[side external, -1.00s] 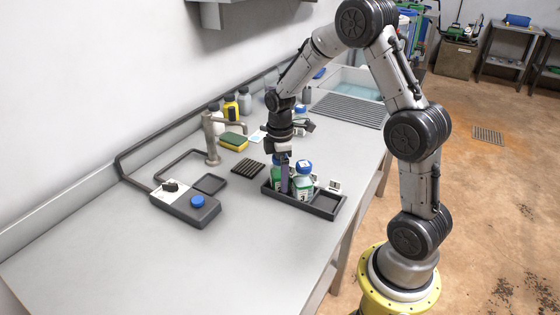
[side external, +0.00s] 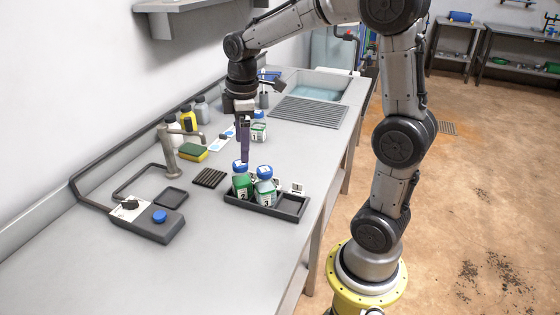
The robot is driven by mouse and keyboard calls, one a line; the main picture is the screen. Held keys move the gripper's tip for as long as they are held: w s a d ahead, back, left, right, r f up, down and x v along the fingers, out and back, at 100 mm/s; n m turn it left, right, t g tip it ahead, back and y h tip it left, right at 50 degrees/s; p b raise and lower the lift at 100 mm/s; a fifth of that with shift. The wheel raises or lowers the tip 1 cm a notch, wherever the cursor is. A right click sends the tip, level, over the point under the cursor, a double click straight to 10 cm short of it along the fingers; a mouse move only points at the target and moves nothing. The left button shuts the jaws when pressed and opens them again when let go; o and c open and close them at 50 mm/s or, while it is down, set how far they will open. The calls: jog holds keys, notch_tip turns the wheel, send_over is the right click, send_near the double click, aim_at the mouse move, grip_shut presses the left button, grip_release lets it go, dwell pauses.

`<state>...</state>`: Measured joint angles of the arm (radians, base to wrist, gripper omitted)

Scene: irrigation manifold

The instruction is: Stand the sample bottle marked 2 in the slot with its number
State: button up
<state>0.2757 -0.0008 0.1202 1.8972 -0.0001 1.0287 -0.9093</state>
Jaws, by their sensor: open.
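A dark tray (side external: 292,209) with slots stands near the front edge of the bench. Two blue-capped bottles with green contents stand upright in it: a left bottle (side external: 242,186) and a right bottle (side external: 265,190). Their label marks are too small to read surely. A third bottle (side external: 259,131) stands on the bench behind, beyond my gripper. My gripper (side external: 245,158) is open and empty, its purple fingers pointing down just above the left bottle's cap. The tray's right slot is empty, with a small white tag (side external: 297,188) behind it.
A control box with a blue button (side external: 160,216), a tap (side external: 168,150), a black ribbed mat (side external: 209,178) and a sponge (side external: 193,152) lie to the left. A sink (side external: 318,86) is at the back. The front left bench is clear.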

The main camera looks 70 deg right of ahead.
jog(key=s+a+r+m+t, duration=0.1)
jog(key=s+a+m+t, duration=0.1)
jog(key=s, duration=0.6)
jog(key=s+a+r+m+t, duration=0.1)
jog(key=s+a+m+t, duration=0.1)
jog(key=s+a+m, duration=0.3)
jog(key=s+a, duration=0.2)
jog(key=s, duration=0.2)
jog(key=shift+a+r+t, duration=0.2)
jog(key=shift+r+t, duration=0.1)
dwell(1.1)
